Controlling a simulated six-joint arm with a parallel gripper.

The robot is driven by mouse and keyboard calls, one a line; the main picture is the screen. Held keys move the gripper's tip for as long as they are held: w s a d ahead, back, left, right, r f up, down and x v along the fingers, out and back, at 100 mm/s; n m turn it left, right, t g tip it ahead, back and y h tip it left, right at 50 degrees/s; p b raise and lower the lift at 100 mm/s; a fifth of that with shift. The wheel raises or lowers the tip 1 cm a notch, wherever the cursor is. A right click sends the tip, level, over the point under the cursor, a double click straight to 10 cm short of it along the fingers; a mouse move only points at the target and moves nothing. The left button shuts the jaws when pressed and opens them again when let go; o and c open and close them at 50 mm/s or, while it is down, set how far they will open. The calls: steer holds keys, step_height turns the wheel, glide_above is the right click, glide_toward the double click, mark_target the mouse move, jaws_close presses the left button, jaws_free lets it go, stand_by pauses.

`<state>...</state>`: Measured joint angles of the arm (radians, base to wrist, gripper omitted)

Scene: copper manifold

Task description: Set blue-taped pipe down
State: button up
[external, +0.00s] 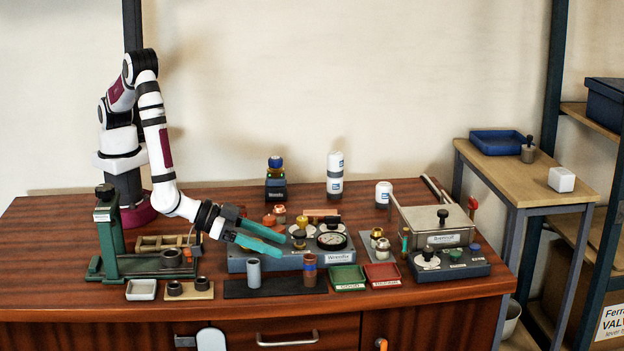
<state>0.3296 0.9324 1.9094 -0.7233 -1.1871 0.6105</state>
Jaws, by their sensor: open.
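The copper pipe with a blue tape band (309,271) stands upright at the right end of the dark mat (282,289). My gripper (284,245), with teal fingers, is open. It is apart from the pipe in the picture, up and to the left of it, over the grey gauge unit. I see nothing between the fingers. A grey upright sleeve (254,274) stands near the left end of the same mat.
The gauge unit (290,262) with knobs and a dial stands behind the mat. Green (347,279) and red (383,274) trays lie to the right. A green press stand (108,240) and a pad with dark rings (190,291) are left. The table's front strip is clear.

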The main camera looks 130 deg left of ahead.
steer(key=s+d+r+m+g+h, duration=0.4)
steer(key=s+d+r+m+h, duration=0.5)
steer(key=s+r, duration=0.35)
steer(key=s+a+r+m+g+y, duration=0.1)
steer(key=s+a+g, duration=0.2)
steer(key=s, duration=1)
steer(key=s+a+r+m+g+y, duration=0.1)
steer(key=s+a+g, duration=0.3)
steer(key=s+a, duration=0.6)
steer(key=s+m+y, duration=0.1)
steer(key=s, duration=0.3)
steer(key=shift+r, duration=0.15)
